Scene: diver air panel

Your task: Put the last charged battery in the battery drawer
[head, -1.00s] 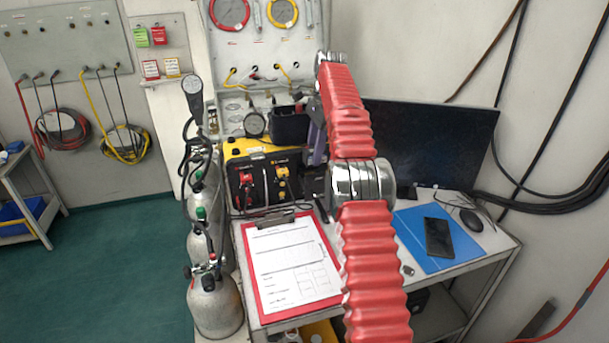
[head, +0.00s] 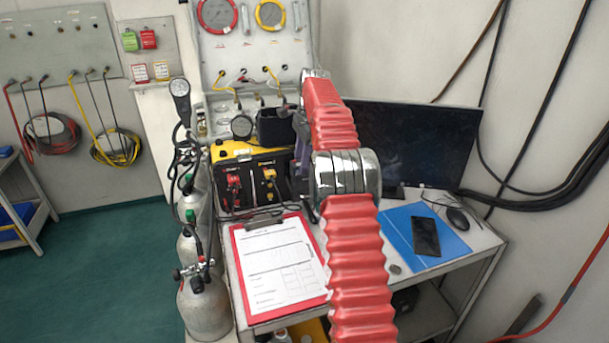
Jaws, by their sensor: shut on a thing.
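My gripper (head: 300,140) shows only in part at the far end of my red-sleeved arm, above the back of the workbench. The arm hides much of it, and its fingertips are not clear. It is shut on a dark block (head: 275,127), which looks like the battery, held just behind and above the yellow-and-black unit (head: 232,152). Whether block and unit touch cannot be told. No battery drawer can be clearly made out.
A red clipboard (head: 238,283) lies on the bench (head: 470,262). A monitor (head: 420,145), blue folder (head: 400,225), phone (head: 426,236) and mouse (head: 457,218) are at the right. Gas cylinders (head: 205,305) stand at the left. Green floor (head: 95,270) is open farther left.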

